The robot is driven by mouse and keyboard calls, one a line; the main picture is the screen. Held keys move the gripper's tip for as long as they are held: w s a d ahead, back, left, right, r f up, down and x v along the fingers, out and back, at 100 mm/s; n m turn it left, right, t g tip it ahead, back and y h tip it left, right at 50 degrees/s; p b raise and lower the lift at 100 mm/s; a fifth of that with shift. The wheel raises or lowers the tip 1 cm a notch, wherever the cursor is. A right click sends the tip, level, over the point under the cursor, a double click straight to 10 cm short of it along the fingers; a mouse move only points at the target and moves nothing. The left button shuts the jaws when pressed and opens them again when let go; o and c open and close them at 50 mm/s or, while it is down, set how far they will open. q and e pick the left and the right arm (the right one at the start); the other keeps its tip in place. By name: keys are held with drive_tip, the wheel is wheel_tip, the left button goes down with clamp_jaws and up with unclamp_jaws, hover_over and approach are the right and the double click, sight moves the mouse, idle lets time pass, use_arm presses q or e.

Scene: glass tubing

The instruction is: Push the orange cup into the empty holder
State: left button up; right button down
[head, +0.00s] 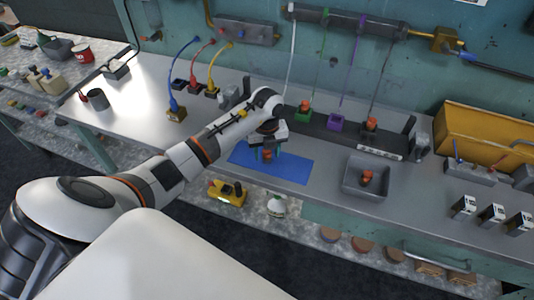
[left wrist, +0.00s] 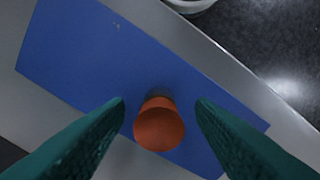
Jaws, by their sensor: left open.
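The orange cup (head: 267,155) stands on the blue mat (head: 296,170) on the bench. My left gripper (head: 266,152) is above the mat, pointing down, with its fingers on either side of the cup. In the left wrist view the orange cup (left wrist: 159,127) lies between the two open green fingers, with a gap on each side. A dark rack (head: 350,141) behind the mat bears a green holder (head: 304,117) and a purple holder (head: 335,123). Orange shows at the green one and none at the purple one. My right gripper is not in view.
A grey tray (head: 351,190) with small orange pieces (head: 367,178) stands right of the mat. A yellow bin (head: 485,135) is at the far right. Colored tubes hang above the rack. A yellow device (head: 227,193) lies on the lower shelf in front.

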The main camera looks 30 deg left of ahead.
use_arm(q)
drive_tip(key=c, duration=1)
